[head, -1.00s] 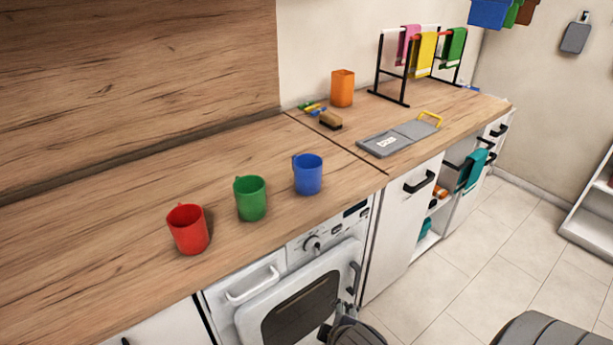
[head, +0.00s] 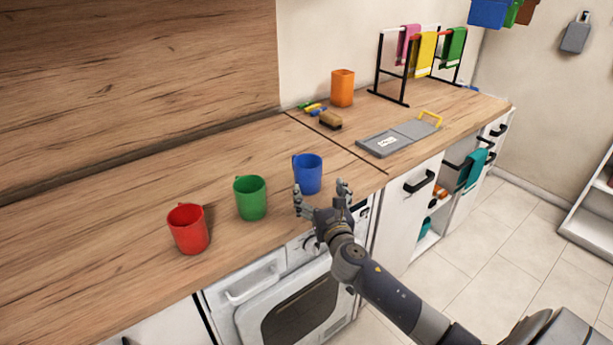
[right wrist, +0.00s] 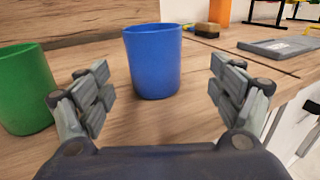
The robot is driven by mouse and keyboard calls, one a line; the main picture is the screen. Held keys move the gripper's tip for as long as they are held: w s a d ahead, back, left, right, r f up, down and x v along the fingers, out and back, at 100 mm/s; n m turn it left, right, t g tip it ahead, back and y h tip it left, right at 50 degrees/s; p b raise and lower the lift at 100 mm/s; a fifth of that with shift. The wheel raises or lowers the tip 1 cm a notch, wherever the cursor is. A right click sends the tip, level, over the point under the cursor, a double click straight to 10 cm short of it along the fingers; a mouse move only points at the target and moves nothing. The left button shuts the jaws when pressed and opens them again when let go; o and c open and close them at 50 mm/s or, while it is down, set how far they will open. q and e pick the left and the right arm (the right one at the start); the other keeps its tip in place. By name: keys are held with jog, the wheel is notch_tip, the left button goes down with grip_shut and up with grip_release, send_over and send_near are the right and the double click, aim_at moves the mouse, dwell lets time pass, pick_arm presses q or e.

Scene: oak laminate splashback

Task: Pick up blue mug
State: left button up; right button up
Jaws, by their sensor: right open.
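The blue mug (head: 308,172) stands upright on the wooden counter, the rightmost of three mugs in the head view. Its handle shows at its left rim there. My right gripper (head: 321,192) is open and empty at the counter's front edge, just in front of the blue mug. In the right wrist view the blue mug (right wrist: 153,62) stands ahead, beyond and roughly midway between the spread fingers (right wrist: 158,90), with a gap to both. My left gripper is not in view.
The green mug (head: 250,198) stands left of the blue mug, and the red mug (head: 188,229) further left. An orange cup (head: 342,88), a brush (head: 330,120) and a grey board (head: 400,138) lie to the back right. The counter (head: 100,210) is clear behind the mugs.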

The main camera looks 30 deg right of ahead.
aim_at(313, 180)
jog(key=x, duration=0.4)
jog(key=shift+w, duration=0.3)
jog(key=shift+w+d, duration=0.1)
jog(key=shift+w, duration=0.25)
jog(key=shift+a+x, duration=0.1)
jog(key=shift+x, duration=0.95)
jog(key=shift+a+x, duration=0.15)
jog(key=shift+x, duration=0.95)
jog(key=shift+c, duration=0.5)
jog(key=shift+r, duration=0.1)
jog(key=c, duration=1.3)
